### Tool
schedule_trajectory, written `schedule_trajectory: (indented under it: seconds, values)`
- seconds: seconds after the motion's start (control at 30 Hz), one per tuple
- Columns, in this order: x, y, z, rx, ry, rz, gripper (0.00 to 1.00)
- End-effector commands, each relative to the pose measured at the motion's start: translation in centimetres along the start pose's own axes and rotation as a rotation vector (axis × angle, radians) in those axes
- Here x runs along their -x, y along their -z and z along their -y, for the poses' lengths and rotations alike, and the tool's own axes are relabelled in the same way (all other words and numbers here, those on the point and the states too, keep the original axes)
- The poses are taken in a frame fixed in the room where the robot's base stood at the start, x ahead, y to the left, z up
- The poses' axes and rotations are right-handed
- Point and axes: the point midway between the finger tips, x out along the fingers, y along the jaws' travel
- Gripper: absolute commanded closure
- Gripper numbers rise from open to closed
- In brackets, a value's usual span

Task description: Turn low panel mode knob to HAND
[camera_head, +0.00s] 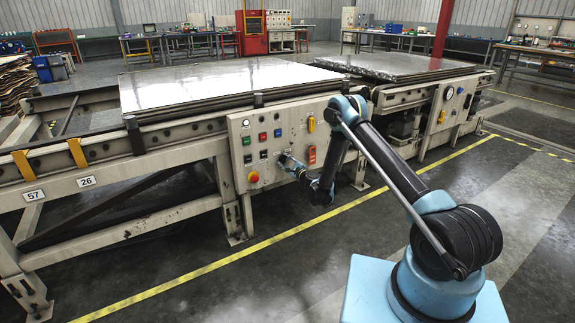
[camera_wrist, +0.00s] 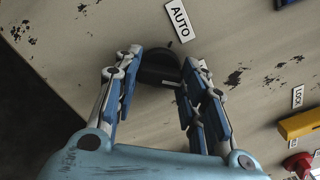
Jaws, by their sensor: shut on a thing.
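In the wrist view, a dark round mode knob (camera_wrist: 157,64) sits on the cream panel (camera_wrist: 75,50). An AUTO label (camera_wrist: 178,19) is above it in the picture. My gripper (camera_wrist: 160,72) has one finger on each side of the knob and is shut on it. A short light mark shows at the knob's lower right edge; I cannot tell whether it is the pointer. No HAND label is readable. In the head view, my gripper (camera_head: 284,160) is at the front of the control panel (camera_head: 283,118) and hides the knob.
The head view shows several coloured buttons and a red emergency button (camera_head: 253,177) left of my gripper. The floor (camera_head: 290,270) in front is clear.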

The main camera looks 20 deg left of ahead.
Motion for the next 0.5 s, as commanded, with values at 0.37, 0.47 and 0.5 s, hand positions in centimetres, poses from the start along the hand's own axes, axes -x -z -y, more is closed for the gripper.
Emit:
schedule_trajectory:
  seconds: [0.37, 0.47, 0.5]
  values:
    - [-0.03, 0.04, -0.10, -0.008, 0.000, 0.000, 0.86]
    - [-0.03, 0.04, -0.10, -0.008, 0.000, 0.000, 0.55]
    - [-0.02, 0.04, -0.09, -0.008, 0.000, 0.000, 0.46]
